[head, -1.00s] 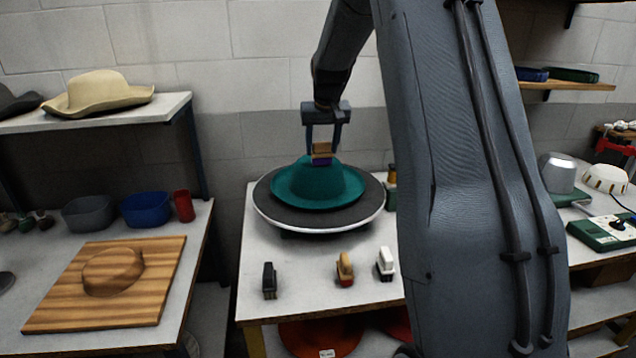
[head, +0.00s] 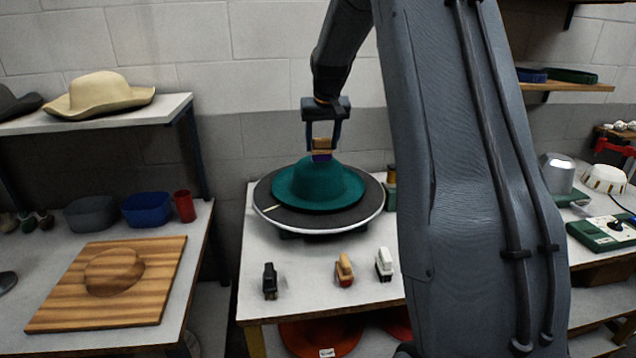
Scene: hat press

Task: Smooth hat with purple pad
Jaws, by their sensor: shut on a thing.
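A teal hat (head: 318,187) sits brim down on a round dark turntable (head: 290,219) with a pale rim, on the white table. My gripper (head: 322,141) is above the hat and shut on a pad with a wooden back and purple face (head: 321,156). The purple face is at the top of the hat's crown; it looks to be touching, but a small gap cannot be ruled out. The far side of the hat is hidden.
Black (head: 270,280), red-and-wood (head: 344,269) and white (head: 384,264) pads stand at the table's front. A wooden board with a hat form (head: 113,272) lies on the left table. My arm hides part of the right side.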

